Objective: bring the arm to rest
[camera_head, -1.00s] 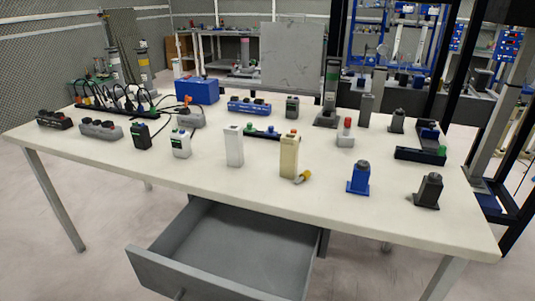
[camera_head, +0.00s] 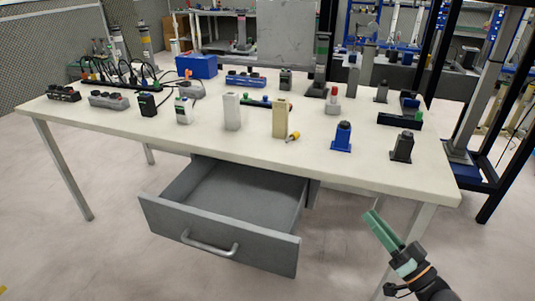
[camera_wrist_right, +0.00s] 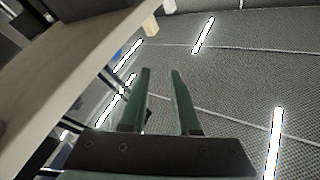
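My right gripper (camera_head: 374,214) is at the lower right of the head view, in front of the table's right front corner and below the level of its top. Its green fingers point up and to the left. In the right wrist view the two fingers (camera_wrist_right: 160,73) stand apart with nothing between them, so it is open and empty. My left gripper is not in view.
The white table (camera_head: 250,150) holds several sockets, blocks and a blue box (camera_head: 196,66). A grey drawer (camera_head: 220,222) stands pulled open under its front edge, left of my right gripper. Open floor lies in front. A dark frame post (camera_head: 500,150) stands at right.

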